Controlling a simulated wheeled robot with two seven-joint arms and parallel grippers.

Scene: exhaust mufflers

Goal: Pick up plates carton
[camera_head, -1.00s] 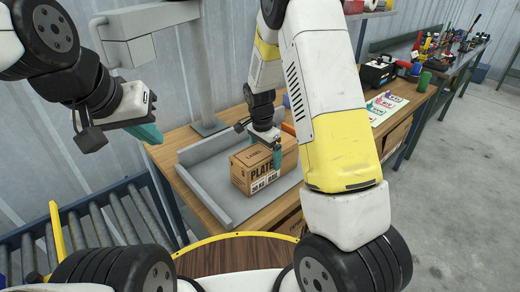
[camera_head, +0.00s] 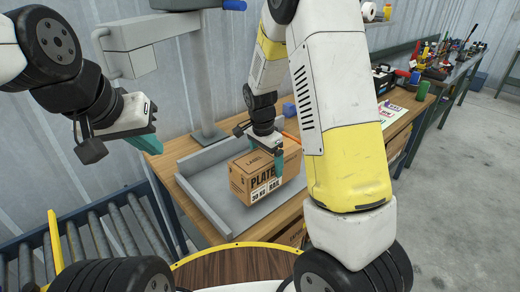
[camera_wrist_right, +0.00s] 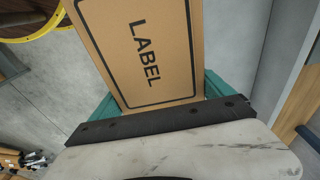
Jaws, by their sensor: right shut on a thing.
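The plates carton (camera_head: 252,184) is a brown box marked "PLATES" and "20 KG", sitting at the grey metal tray (camera_head: 211,207) on the wooden bench. Whether its base touches the tray I cannot tell. My right gripper (camera_head: 278,161) is at the carton's right upper edge, shut on it. In the right wrist view the carton's "LABEL" face (camera_wrist_right: 145,48) fills the space between the teal fingers (camera_wrist_right: 160,100). My left gripper (camera_head: 149,143) is empty, left of the carton above the bench's edge; its fingers overlap, so the gap between them does not show.
A roller conveyor (camera_head: 95,240) stands at the left. A grey post (camera_head: 205,80) rises behind the tray. A small blue block (camera_head: 289,109) is behind the carton. The bench holds papers (camera_head: 388,113) and a green cylinder (camera_head: 422,90) farther right. Open floor lies at the right.

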